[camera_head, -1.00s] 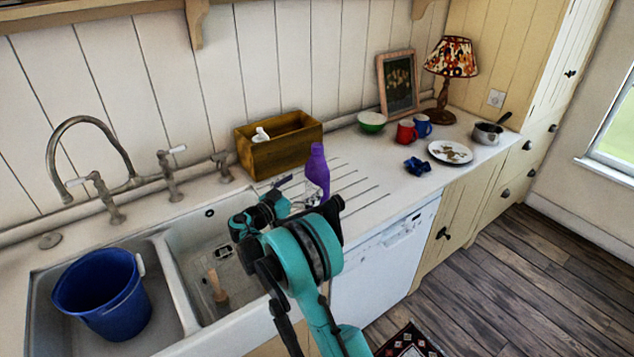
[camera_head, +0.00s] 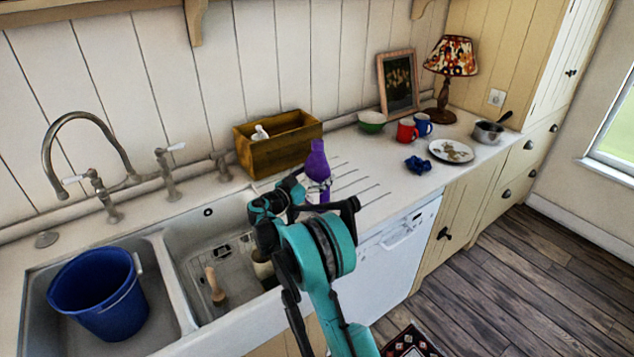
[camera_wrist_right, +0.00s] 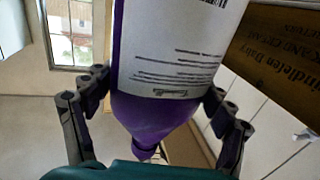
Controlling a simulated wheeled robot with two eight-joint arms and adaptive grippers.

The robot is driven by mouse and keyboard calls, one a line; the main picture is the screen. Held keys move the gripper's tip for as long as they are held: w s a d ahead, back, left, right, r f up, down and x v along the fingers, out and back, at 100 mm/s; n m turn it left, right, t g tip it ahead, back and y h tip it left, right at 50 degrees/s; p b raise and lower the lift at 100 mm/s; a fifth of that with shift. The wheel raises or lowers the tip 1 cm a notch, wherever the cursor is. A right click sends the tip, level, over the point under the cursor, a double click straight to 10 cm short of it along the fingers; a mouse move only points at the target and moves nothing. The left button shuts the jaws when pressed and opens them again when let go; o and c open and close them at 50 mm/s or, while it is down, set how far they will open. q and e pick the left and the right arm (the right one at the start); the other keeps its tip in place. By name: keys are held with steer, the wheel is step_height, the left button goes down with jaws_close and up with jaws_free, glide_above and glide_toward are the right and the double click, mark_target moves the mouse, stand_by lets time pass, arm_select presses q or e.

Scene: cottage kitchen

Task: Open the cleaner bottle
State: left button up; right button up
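The cleaner bottle (camera_head: 317,160) is purple with a white label and shows above the counter's drainboard, close to the sink. In the right wrist view the bottle (camera_wrist_right: 160,118) fills the middle, its narrow top toward the bottom of the picture. My right gripper (camera_wrist_right: 160,90) has a finger on each side of the bottle, and both fingertips appear to press its sides at the label. In the head view the right gripper (camera_head: 290,195) is partly hidden by its own wrist. Whether the bottle's base touches the counter is hidden. My left gripper is not in view.
A wooden box (camera_head: 278,150) stands behind the bottle. The sink (camera_head: 190,255) on the left holds a blue bucket (camera_head: 98,300) and a brush (camera_head: 215,287). Cups, a bowl and a plate (camera_head: 451,151) stand farther right.

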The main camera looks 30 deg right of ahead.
mark_target(312, 165)
steer(key=shift+r, duration=0.1)
step_height(312, 165, up, 4)
steer(key=shift+r+p, duration=0.2)
steer(key=shift+p, duration=0.8)
steer(key=s+d+r+p, duration=0.1)
steer(key=s+r, duration=0.1)
steer(key=s, duration=0.1)
steer(key=s+d+r+p, duration=0.1)
steer(key=s+d+r, duration=0.1)
steer(key=s, duration=0.2)
steer(key=s+d+r, duration=0.2)
steer(key=s, duration=0.1)
steer(key=shift+s+d+r+p, duration=0.15)
steer(key=shift+d+r+p, duration=0.1)
steer(key=shift+p, duration=0.15)
steer(key=shift+f, duration=0.1)
steer(key=o, duration=0.8)
steer(key=c, duration=1)
steer(key=shift+a+f, duration=0.1)
